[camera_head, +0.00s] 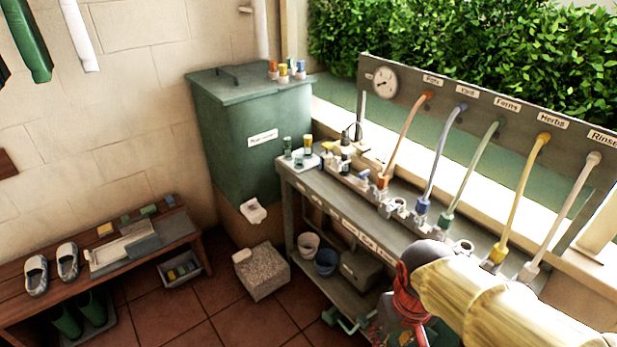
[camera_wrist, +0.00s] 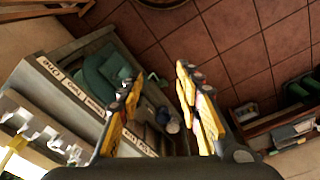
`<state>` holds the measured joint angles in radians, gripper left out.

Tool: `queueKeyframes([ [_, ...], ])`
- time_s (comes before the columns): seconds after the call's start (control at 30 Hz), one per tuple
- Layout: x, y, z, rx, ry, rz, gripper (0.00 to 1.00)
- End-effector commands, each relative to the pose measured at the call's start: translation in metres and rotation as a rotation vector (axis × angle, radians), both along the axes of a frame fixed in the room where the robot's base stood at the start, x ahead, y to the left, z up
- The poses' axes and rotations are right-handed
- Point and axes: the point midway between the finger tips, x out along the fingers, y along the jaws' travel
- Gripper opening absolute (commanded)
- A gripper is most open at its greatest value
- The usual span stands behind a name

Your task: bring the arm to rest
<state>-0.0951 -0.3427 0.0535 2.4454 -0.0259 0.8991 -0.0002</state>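My arm (camera_head: 500,305) reaches in from the lower right of the head view, over the front of the bench. My gripper (camera_head: 408,318) hangs at its end, in front of the bench, close to the bottom edge of the picture and partly hidden by the arm. In the wrist view the two yellow fingers of my gripper (camera_wrist: 157,85) stand apart with nothing held between them. Behind them show the bench's lower shelf and the tiled floor. I cannot see any contact with the bench.
The grey workbench (camera_head: 330,184) carries valves and coloured hoses (camera_head: 442,150) to a labelled backboard. A green tank (camera_head: 235,125) stands at its left end. A stone block (camera_head: 262,271) sits on the floor. A wooden bench (camera_head: 30,295) holds shoes at left. The tiled floor (camera_head: 210,318) between is open.

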Motion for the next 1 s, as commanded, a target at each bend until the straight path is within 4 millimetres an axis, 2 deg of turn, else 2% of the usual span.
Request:
queueKeyframes([
  [0.03, -0.003, -0.001, 0.016, 0.015, -0.051, -0.018, 0.35],
  [0.2, -0.014, -0.007, 0.061, 0.04, -0.203, -0.054, 0.35],
  [0.43, -0.022, -0.017, 0.11, 0.046, -0.368, -0.086, 0.35],
  [0.6, -0.025, -0.021, 0.122, 0.045, -0.407, -0.1, 0.35],
  [1.0, -0.025, -0.021, 0.123, 0.044, -0.408, -0.101, 0.35],
])
